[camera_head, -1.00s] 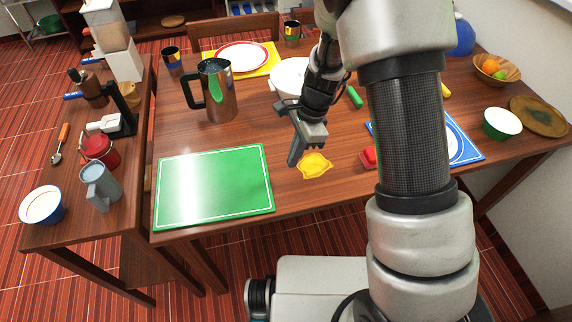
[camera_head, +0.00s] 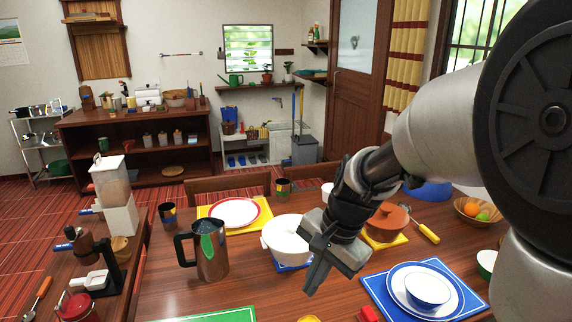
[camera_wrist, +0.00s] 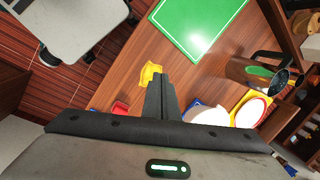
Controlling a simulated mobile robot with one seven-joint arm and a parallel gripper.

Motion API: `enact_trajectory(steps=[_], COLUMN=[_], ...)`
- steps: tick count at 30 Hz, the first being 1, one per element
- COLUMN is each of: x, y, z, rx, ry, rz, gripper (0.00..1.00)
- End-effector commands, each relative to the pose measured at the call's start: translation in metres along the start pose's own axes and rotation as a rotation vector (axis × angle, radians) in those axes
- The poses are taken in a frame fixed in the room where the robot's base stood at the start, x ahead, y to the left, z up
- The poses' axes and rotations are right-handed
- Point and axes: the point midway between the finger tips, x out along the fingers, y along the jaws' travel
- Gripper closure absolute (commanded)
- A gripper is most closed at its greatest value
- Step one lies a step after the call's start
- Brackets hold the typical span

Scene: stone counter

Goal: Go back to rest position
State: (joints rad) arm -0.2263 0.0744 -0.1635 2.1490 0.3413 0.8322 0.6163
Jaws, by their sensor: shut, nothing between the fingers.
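My gripper (camera_head: 322,270) is raised above the wooden table, in front of the white pot in the head view. Its fingers are together with nothing between them. In the wrist view the closed fingers (camera_wrist: 160,95) point out over the table, with a yellow thing (camera_wrist: 150,73) just beyond their tips. My arm crosses the right side of the head view and hides part of the table there.
A metal pitcher (camera_head: 210,252), a white pot (camera_head: 284,240) and a brown pot (camera_head: 387,222) stand on the table. A blue placemat with a bowl (camera_head: 428,290) lies at right. A green board (camera_wrist: 200,22) lies near the front edge.

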Motion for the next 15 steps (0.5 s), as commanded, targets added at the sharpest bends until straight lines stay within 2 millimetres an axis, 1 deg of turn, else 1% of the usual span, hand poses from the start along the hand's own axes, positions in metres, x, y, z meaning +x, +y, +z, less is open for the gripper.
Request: enact_trajectory(steps=[1, 3, 6, 10, 15], x=[-0.026, -0.053, -0.083, -0.107, -0.126], y=[0.010, 0.026, 0.049, 0.074, 0.101], z=[0.005, 0.013, 0.024, 0.033, 0.043], rx=[-0.086, -0.214, -0.377, -0.535, -0.685], ry=[0.040, 0.095, 0.178, 0.272, 0.371], rz=[-0.029, -0.044, -0.046, -0.028, 0.014], gripper=[1.00, 1.00, 1.00, 1.00, 1.00])
